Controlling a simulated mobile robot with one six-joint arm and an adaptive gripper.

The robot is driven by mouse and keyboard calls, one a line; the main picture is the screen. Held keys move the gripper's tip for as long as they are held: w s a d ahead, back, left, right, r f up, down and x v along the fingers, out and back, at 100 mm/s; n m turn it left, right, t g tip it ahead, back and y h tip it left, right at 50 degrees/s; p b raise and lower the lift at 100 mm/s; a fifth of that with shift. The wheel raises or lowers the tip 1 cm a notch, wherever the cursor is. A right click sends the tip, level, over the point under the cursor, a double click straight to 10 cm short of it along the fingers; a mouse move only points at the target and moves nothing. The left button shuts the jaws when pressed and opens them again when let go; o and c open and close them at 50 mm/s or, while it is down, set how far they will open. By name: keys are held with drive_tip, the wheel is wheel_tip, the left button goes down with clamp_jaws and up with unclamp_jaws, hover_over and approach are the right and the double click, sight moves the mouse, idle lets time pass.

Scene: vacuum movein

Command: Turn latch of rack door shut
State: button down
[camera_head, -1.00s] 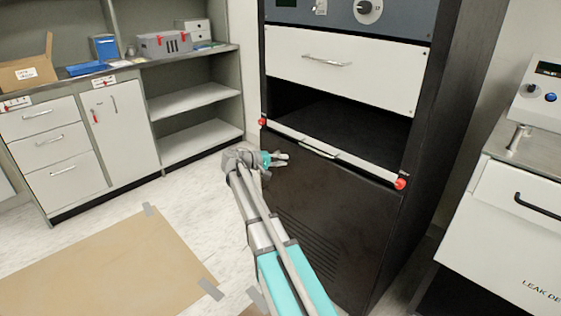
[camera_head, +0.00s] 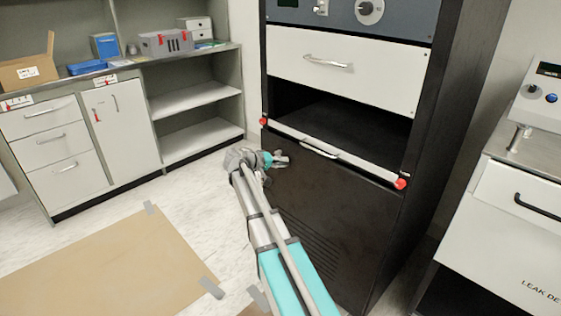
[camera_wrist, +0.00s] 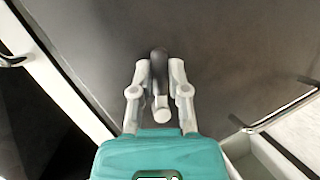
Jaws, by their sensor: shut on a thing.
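The black rack door (camera_head: 330,215) is the lower front panel of the dark rack. It looks closed in the head view. My gripper (camera_head: 281,160) is at the upper left part of this door. In the wrist view, my gripper (camera_wrist: 159,70) has its two fingers on either side of the latch (camera_wrist: 159,88), a short lever with a dark shaft and a pale round end. The fingers are shut on it. In the head view the latch is hidden by my gripper, so its angle to the door frame cannot be told there.
A white drawer (camera_head: 345,72) is higher up. A white cabinet (camera_head: 490,230) stands at the right, shelves (camera_head: 195,98) at the left. The floor at the left is clear around a brown sheet (camera_head: 110,260).

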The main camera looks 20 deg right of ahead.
drive_tip(key=shift+w+a+f+m+t+y+b, duration=0.2)
drive_tip(key=shift+w+f+m+t+y, duration=0.3)
drive_tip(key=shift+m+t, duration=0.75)
drive_tip(key=shift+w+a+f+m+t+y+b, duration=0.1)
drive_tip(key=shift+w+f+m+t+y+b, duration=0.15)
drive_tip(key=shift+w+f+m+t+y, duration=0.95)
drive_tip(key=shift+s+a+r+m+t+h+b, duration=0.1)
drive_tip(key=shift+a+r+m+t+h+b, duration=0.15)
drive_tip(key=shift+m+t, duration=1.05)
drive_tip(key=shift+w+d+m+g, duration=0.1)
drive_tip(key=shift+m+g, duration=0.45)
drive_tip(key=shift+m, duration=0.1)
drive_tip(key=c, duration=0.7)
unclamp_jaws()
drive_tip(key=shift+r, duration=0.1)
drive_tip(key=shift+o, duration=0.3)
